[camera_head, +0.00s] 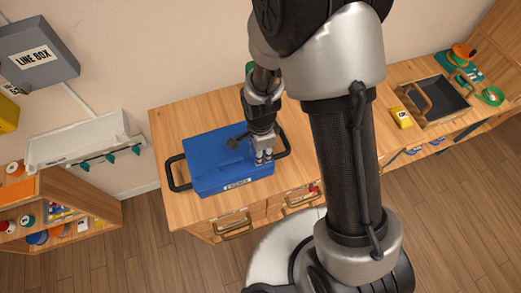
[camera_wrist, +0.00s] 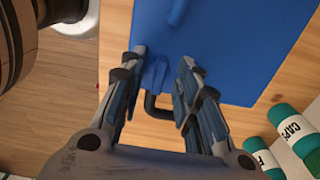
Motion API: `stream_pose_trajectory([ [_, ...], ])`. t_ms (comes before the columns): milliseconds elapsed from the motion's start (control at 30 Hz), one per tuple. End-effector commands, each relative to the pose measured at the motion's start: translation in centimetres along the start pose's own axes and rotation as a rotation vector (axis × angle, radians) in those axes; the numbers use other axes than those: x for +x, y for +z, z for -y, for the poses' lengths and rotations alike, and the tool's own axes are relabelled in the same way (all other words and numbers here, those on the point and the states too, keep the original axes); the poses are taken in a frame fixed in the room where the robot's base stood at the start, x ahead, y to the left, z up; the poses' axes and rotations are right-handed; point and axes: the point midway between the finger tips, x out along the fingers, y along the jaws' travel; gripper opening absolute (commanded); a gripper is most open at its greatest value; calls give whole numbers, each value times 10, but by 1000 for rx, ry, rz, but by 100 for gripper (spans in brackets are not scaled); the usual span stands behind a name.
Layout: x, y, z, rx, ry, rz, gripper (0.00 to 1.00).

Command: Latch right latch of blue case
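The blue case (camera_head: 215,160) lies closed, as far as I can tell, on the wooden workbench in the head view. Black handles stick out at its left end (camera_head: 172,175) and right end (camera_head: 287,143). My gripper (camera_head: 265,158) points down over the right part of the case. In the wrist view my gripper (camera_wrist: 163,56) is open, with the case (camera_wrist: 225,40) beyond its fingertips. A blue raised latch-like part (camera_wrist: 154,75) shows between the fingers, closer to the left finger. I cannot tell whether the fingers touch it. A black handle (camera_wrist: 152,108) shows below it.
Green-capped cylinders (camera_wrist: 297,120) stand beside the case in the wrist view. In the head view, a yellow box (camera_head: 401,117) and a dark open tray (camera_head: 437,100) sit at the right of the bench (camera_head: 170,125). A grey line box (camera_head: 38,55) hangs on the left wall.

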Motion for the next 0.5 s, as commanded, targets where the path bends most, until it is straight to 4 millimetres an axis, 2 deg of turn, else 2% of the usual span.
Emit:
stream_pose_trajectory([
  [167,-20,0,1,0,-5,0,30],
  [500,-91,0,2,0,-7,0,30],
])
